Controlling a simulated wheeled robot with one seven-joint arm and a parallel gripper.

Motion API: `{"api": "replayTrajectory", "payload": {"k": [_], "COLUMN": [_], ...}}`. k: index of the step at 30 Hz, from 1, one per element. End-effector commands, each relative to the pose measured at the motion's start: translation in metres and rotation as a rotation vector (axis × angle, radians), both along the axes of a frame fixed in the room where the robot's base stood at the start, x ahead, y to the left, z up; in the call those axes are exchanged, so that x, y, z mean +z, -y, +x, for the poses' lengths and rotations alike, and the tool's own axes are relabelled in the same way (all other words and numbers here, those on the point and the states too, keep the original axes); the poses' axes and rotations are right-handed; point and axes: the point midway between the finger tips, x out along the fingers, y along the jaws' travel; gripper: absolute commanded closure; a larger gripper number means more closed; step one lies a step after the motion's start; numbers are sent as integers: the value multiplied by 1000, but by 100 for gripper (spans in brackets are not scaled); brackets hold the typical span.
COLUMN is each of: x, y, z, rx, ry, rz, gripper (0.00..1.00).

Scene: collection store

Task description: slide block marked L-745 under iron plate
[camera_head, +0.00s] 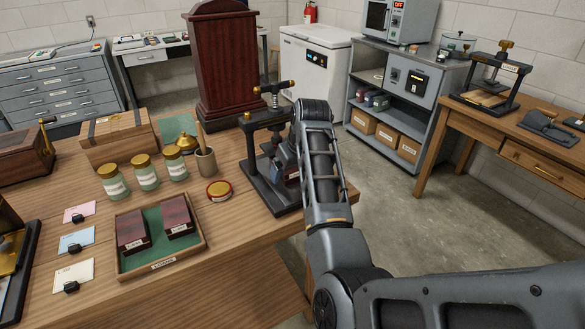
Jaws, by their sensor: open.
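A small black press (257,128) with a brass-ended handle and a screw stands at the right end of the wooden table. Its iron plate is hard to make out behind my wrist. My gripper (286,163) is at the press's right side, open, its fingers mostly hidden by my arm. A dark block with a pale label (292,177) shows partly there, low in the press; its marking is not legible, and contact with the fingers cannot be told. Two dark red blocks, a left one (133,229) and a right one (177,214), lie in a green-lined tray (160,268); their labels are too small to read.
Cards lie at left. A second press (492,80) stands on another table. Bare tabletop lies in front of the press.

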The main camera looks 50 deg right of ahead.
Motion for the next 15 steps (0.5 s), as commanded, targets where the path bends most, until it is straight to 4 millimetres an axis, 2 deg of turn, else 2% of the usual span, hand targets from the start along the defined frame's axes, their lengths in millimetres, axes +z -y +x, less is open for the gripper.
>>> {"api": "replayTrajectory", "payload": {"k": [2, 15], "x": [0, 0], "y": [0, 0], "z": [0, 0], "rx": [0, 0], "ry": [0, 0], "rz": [0, 0], "gripper": [10, 52]}}
